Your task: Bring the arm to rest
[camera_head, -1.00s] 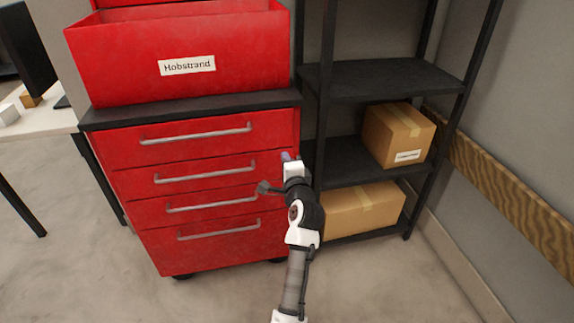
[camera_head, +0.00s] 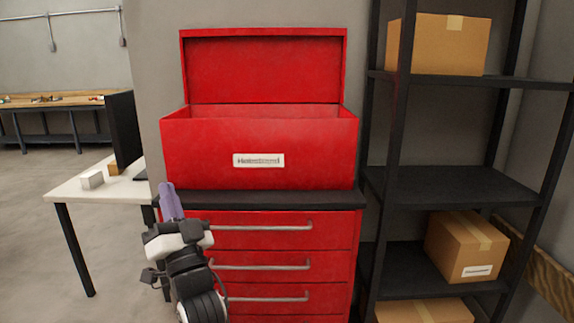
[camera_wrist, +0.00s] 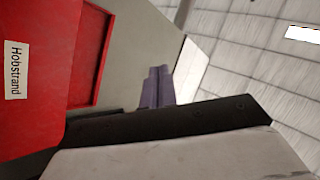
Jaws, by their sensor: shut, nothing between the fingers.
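My gripper (camera_head: 171,202) is raised in front of the left side of the red tool chest (camera_head: 258,148), beside the chest's dark ledge. Its purple fingers point up and are together, with nothing between them. In the wrist view the fingers (camera_wrist: 157,88) show side by side above the dark gripper body, against a grey wall. The chest and its label also show at the left of the wrist view (camera_wrist: 75,60). My gripper looks apart from the chest, though the exact gap cannot be told.
The tool chest's lid (camera_head: 264,66) stands open over a red drawer cabinet (camera_head: 335,240) with several handles. A black shelf (camera_head: 450,187) with cardboard boxes stands at the right. A white table (camera_head: 75,190) stands at the left. Open floor (camera_head: 30,240) lies at the far left.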

